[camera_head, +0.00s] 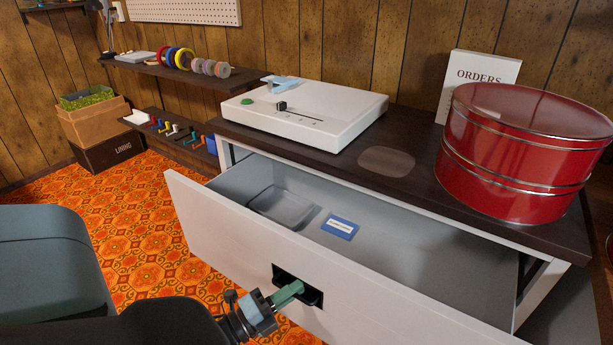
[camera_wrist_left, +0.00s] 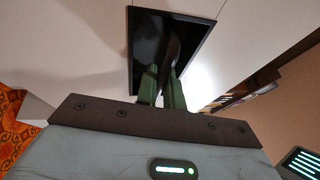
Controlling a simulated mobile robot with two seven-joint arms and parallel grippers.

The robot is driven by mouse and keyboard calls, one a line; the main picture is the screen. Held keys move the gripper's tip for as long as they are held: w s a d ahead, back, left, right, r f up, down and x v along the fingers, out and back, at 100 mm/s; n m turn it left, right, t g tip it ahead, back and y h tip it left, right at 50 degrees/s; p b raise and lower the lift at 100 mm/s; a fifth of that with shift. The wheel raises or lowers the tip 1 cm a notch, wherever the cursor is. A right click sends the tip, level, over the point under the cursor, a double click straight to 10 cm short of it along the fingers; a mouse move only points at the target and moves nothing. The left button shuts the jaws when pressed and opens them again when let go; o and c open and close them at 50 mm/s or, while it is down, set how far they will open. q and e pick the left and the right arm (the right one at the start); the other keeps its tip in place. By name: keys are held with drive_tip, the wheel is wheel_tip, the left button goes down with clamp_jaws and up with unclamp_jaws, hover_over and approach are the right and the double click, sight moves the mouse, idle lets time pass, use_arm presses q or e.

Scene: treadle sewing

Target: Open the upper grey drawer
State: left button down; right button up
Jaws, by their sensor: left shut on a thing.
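The upper grey drawer (camera_head: 240,232) is pulled well out of its cabinet, and its inside shows. A blue labelled packet (camera_head: 340,228) and a grey shallow tray (camera_head: 282,206) lie in it. Its front has a dark recessed handle (camera_head: 312,297), which also shows in the left wrist view (camera_wrist_left: 150,40). My left gripper (camera_head: 292,290) has its green fingers in the recess, shut on the handle. The fingers also show in the left wrist view (camera_wrist_left: 161,88), and the bar between them is partly hidden. My right gripper is not in view.
On the dark cabinet top (camera_head: 330,160) stand a white device (camera_head: 310,112), a red round tin (camera_head: 520,150) and an "ORDERS" card (camera_head: 478,72). Shelves with tape rolls (camera_head: 180,58) and spools are at the left. Orange patterned floor (camera_head: 140,215) lies open left of the drawer.

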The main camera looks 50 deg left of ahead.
use_arm(q)
drive_tip(key=s+d+p, duration=0.1)
drive_tip(key=s, duration=0.5)
drive_tip(key=shift+s+d+p, duration=0.3)
drive_tip(key=shift+s, duration=0.05)
drive_tip(key=c, duration=1.8)
unclamp_jaws()
drive_tip(key=shift+s, duration=0.1)
